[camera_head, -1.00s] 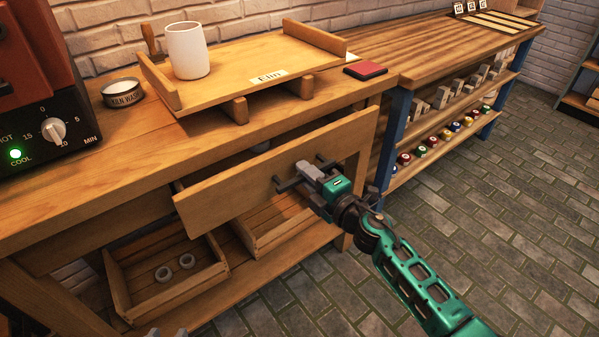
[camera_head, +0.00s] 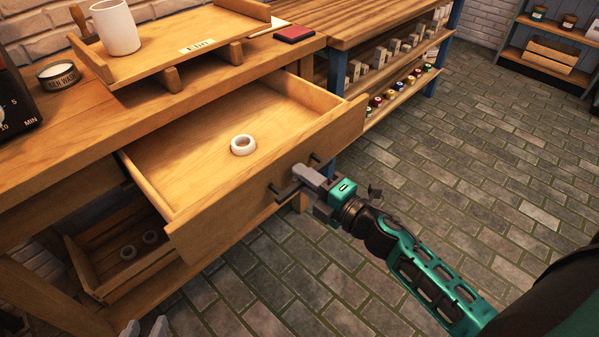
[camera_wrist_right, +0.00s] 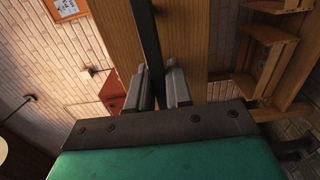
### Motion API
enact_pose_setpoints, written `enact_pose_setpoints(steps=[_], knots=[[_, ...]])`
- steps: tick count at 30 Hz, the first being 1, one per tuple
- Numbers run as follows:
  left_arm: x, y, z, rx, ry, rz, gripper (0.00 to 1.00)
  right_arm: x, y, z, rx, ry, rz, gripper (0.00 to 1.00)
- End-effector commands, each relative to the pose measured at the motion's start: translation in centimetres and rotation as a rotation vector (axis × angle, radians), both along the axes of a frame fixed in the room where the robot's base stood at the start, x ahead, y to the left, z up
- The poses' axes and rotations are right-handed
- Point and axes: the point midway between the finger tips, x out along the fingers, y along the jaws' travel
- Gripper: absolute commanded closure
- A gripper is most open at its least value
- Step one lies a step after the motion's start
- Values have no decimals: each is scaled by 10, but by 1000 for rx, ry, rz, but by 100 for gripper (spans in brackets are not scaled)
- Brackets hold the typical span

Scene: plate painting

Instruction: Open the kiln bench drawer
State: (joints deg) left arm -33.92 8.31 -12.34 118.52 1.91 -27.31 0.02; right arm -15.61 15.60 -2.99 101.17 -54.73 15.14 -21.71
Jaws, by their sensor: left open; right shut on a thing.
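The kiln bench drawer (camera_head: 223,217) is pulled well out of the wooden bench (camera_head: 60,131). A white ring (camera_head: 243,145) lies on its floor. My right gripper (camera_head: 303,183) is shut on the dark bar handle (camera_head: 285,190) of the drawer front. In the right wrist view, the two grey fingers (camera_wrist_right: 165,88) hold the dark handle bar (camera_wrist_right: 148,45) between them. My left gripper (camera_head: 148,328) shows only as grey fingertips at the bottom edge, open and away from the drawer.
On the bench top stand a wooden tray (camera_head: 215,52) with a white mug (camera_head: 116,27), a kiln wash tin (camera_head: 58,74) and a red pad (camera_head: 295,33). A lower crate (camera_head: 103,252) holds grey rings. The brick floor (camera_head: 440,190) at right is clear.

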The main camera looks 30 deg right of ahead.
Motion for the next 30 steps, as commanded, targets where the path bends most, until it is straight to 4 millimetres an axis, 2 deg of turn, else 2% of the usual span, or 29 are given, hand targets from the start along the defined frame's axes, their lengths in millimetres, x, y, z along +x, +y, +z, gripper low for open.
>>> enact_pose_setpoints(steps=[14, 15, 20, 30], knots=[[2, 2, 1, 9, -6, -6, 57, -2, -1, 0, -1, -1, 1, 100], [2, 2, 1, 10, -5, -6, 57, -2, -1, 0, -1, -1, 1, 77], [1, 2, 1, 10, -4, -6, 57, -2, -1, 0, -1, -1, 1, 61], [-1, 2, -1, 8, 3, -5, 57, -6, -2, 0, 0, 1, 0, 60]])
